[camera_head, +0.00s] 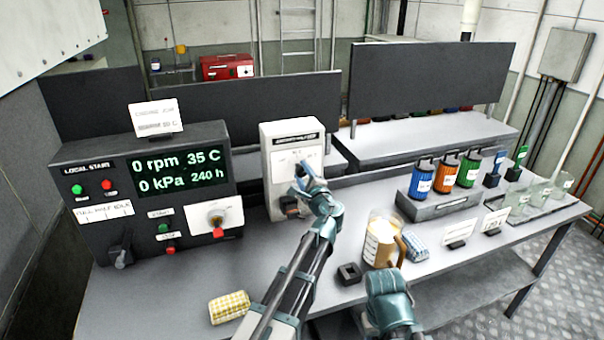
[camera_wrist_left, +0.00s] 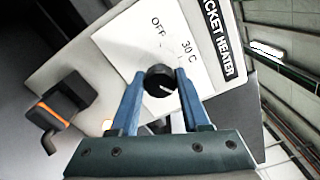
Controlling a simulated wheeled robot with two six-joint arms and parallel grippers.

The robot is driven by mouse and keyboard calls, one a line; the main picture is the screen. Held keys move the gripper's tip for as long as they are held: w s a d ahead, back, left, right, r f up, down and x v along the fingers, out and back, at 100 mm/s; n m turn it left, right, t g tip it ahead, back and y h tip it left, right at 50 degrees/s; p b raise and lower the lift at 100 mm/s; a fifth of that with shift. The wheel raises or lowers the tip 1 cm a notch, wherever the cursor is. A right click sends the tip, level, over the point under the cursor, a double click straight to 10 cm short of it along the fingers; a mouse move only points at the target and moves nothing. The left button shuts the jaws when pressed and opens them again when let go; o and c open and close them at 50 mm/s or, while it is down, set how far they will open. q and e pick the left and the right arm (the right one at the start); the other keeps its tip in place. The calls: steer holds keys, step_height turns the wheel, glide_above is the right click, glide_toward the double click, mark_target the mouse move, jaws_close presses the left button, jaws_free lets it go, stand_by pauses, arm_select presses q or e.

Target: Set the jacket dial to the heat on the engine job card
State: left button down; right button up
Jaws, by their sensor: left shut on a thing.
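The jacket heater box (camera_head: 293,146) is a pale upright panel beside the black start console. My left gripper (camera_head: 306,180) is at its front and hides much of its face. In the left wrist view the blue fingers of my left gripper (camera_wrist_left: 160,82) are shut on the black jacket dial (camera_wrist_left: 160,77). A short white mark shows on the dial. The plate around it reads OFF and 30 C; other marks are hidden by the fingers. The engine job card (camera_head: 158,117) stands on the console; its heat figure is too blurred to read surely. My right arm's teal end (camera_head: 390,300) shows no fingers.
The start console (camera_head: 143,185) reads 0 rpm, 35 C, 0 kPa, 240 h. A tan jug (camera_head: 380,243), a checked blue cloth (camera_head: 415,244), and a small black block (camera_head: 349,274) are right of my left arm. A yellow cloth (camera_head: 229,307) lies in front. Coloured canisters (camera_head: 445,175) stand right.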

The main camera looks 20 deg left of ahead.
arm_select(q)
steer(key=shift+m, duration=0.3)
stand_by(0.4)
steer(key=shift+c, duration=1.9)
jaws_free()
steer(key=shift+s+d, duration=0.1)
steer(key=v, duration=1.3)
steer(key=shift+s+d, duration=0.2)
steer(key=shift+s, duration=0.05)
